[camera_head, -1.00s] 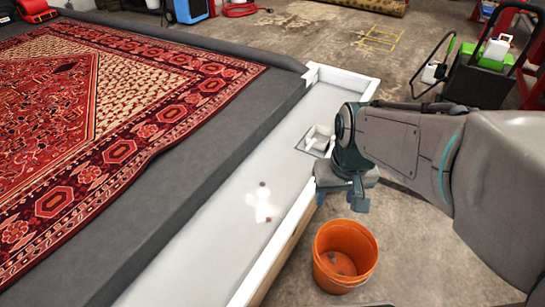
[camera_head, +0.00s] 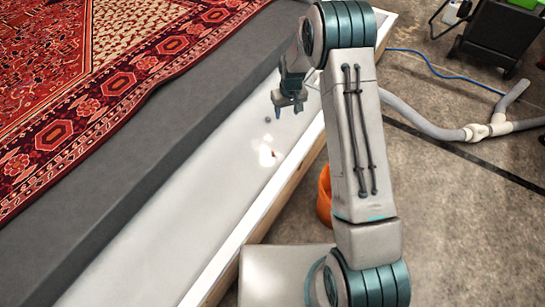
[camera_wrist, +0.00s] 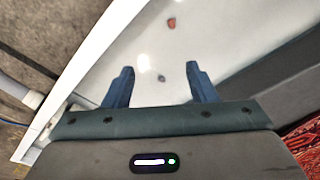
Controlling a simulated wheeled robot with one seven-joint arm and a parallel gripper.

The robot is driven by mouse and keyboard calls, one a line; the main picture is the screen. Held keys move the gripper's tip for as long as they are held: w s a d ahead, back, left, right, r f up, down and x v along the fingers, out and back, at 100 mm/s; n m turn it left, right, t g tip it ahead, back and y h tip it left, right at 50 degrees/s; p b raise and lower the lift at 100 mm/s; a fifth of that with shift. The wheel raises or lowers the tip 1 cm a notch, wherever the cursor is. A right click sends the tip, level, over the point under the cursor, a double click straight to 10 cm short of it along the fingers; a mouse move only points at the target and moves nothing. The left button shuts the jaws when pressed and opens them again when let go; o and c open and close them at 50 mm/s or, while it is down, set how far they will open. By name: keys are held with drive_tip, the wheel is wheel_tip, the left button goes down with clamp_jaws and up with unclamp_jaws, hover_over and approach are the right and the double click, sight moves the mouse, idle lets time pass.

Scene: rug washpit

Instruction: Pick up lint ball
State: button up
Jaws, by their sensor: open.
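A small grey ball (camera_head: 267,119), which looks like the lint ball, lies on the pale floor of the long trough (camera_head: 160,235). In the wrist view the grey ball (camera_wrist: 162,78) shows between the fingertips. A small reddish piece (camera_head: 273,154) lies nearer the front on the same floor; it also shows in the wrist view (camera_wrist: 171,23). My gripper (camera_head: 288,108) hangs over the trough, just up and right of the grey ball in the head view. Its blue fingers (camera_wrist: 160,71) are apart with nothing held. I cannot tell its exact height above the ball.
The trough has a raised white rim (camera_head: 222,262) on its right and a dark grey platform (camera_head: 130,180) on its left. A red patterned rug (camera_head: 110,85) lies on the platform. An orange bucket (camera_head: 324,195) stands outside the rim, mostly hidden by my arm. Grey hose (camera_head: 440,128) lies beyond.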

drive_tip(key=n+b, duration=0.1)
drive_tip(key=b, duration=0.3)
hover_over(273, 153)
drive_tip(key=d, duration=0.1)
wheel_tip(273, 153, down, 25)
drive_tip(key=shift+s, duration=0.1)
drive_tip(key=f+b, duration=0.1)
drive_tip(key=f, duration=0.2)
drive_tip(key=a+f+b, duration=0.1)
drive_tip(key=f, duration=0.1)
drive_tip(key=shift+f+b, duration=0.1)
drive_tip(key=shift+b, duration=0.25)
drive_tip(key=c, duration=1.1)
